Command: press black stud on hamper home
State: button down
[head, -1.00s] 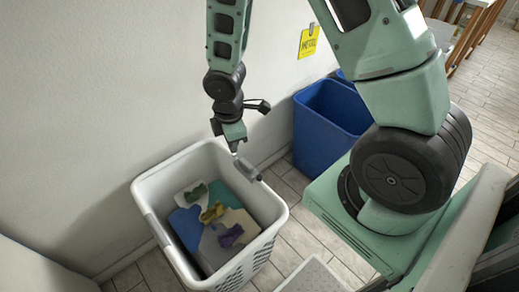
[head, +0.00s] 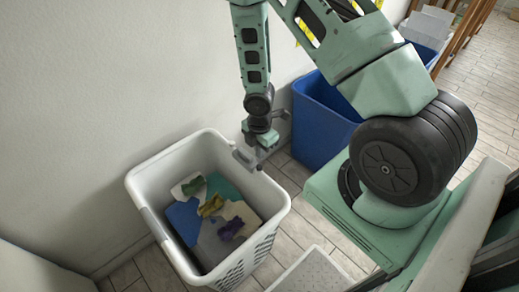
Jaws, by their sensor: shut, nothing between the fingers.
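The hamper (head: 283,206) is a pale grey-white basket with slotted sides, standing upright on the floor by the wall. Grey grips show on its rim, one at the left and one at the far right corner. Several crumpled cloths lie inside. I cannot make out the black stud; it is hidden or too small to tell. My gripper (head: 261,163) points down at the hamper's far right rim, close beside the grey grip there. It is shut and holds nothing. I cannot tell whether its tips touch the rim.
A blue bin (head: 318,135) stands behind and right of the hamper. A pale perforated panel (head: 310,272) is low in front, right of the hamper. The wall (head: 90,120) runs close along the hamper's far left side. Open tiled floor lies at the far right.

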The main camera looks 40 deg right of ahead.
aim_at(259, 166)
jog(key=shift+f+b, duration=0.3)
jog(key=shift+f, duration=0.4)
jog(key=shift+f, duration=0.1)
jog(key=shift+f+b, duration=1.95)
jog(key=shift+f, duration=0.45)
notch_tip(259, 166, up, 7)
jog(key=p, duration=0.6)
jog(key=shift+r+p, duration=0.1)
jog(key=shift+p, duration=0.2)
